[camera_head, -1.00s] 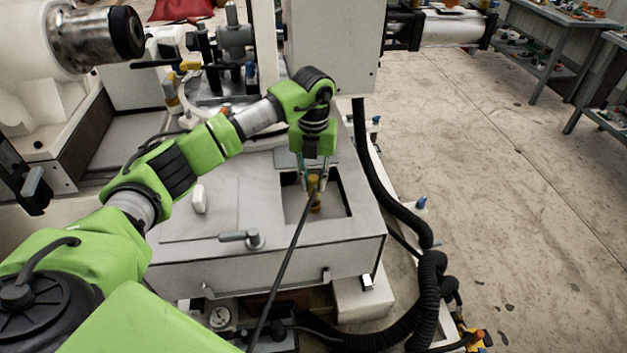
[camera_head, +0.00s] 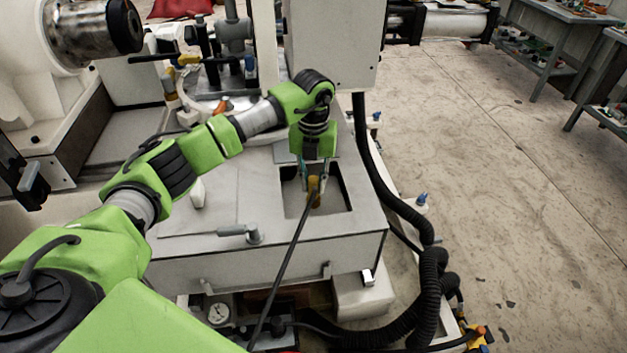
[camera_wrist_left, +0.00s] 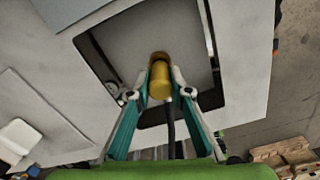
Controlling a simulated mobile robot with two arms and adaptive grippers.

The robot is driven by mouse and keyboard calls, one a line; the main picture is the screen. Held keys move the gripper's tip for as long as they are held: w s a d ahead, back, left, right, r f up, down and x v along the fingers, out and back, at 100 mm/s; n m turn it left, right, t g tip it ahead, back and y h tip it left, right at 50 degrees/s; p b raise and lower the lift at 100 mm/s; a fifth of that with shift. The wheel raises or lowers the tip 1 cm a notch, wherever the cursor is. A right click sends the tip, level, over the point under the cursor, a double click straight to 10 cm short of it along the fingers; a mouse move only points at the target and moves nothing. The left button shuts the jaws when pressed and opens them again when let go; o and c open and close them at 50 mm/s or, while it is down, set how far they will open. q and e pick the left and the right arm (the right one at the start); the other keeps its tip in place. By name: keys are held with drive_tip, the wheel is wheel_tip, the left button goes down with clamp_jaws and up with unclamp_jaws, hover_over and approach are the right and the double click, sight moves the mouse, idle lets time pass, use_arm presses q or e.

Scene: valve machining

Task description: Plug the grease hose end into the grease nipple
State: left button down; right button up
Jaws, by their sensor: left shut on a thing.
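My left gripper (camera_head: 314,183) points down over the square opening in the top of the grey machine cabinet (camera_head: 205,220). It is shut on the yellow-brown grease hose end (camera_head: 314,190). In the left wrist view the hose end (camera_wrist_left: 160,78) sits between the two fingertips (camera_wrist_left: 160,92), with a duller tip pointing into the opening (camera_wrist_left: 190,50). The black hose (camera_head: 283,265) runs from the hose end down past the cabinet's front. I cannot make out the grease nipple for certain; a small round metal part (camera_wrist_left: 114,90) shows at the opening's left edge in the wrist view. My right gripper is not in view.
A white column box (camera_head: 333,45) stands behind the arm. Thick black corrugated hoses (camera_head: 428,290) run down the right side. A pressure gauge (camera_head: 218,313) sits below. The floor at right is mostly clear.

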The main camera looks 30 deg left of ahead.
use_arm(q)
drive_tip(key=shift+f, duration=0.25)
drive_tip(key=c, duration=1.8)
unclamp_jaws()
drive_tip(key=shift+o, duration=0.2)
wheel_tip(320, 180, up, 12)
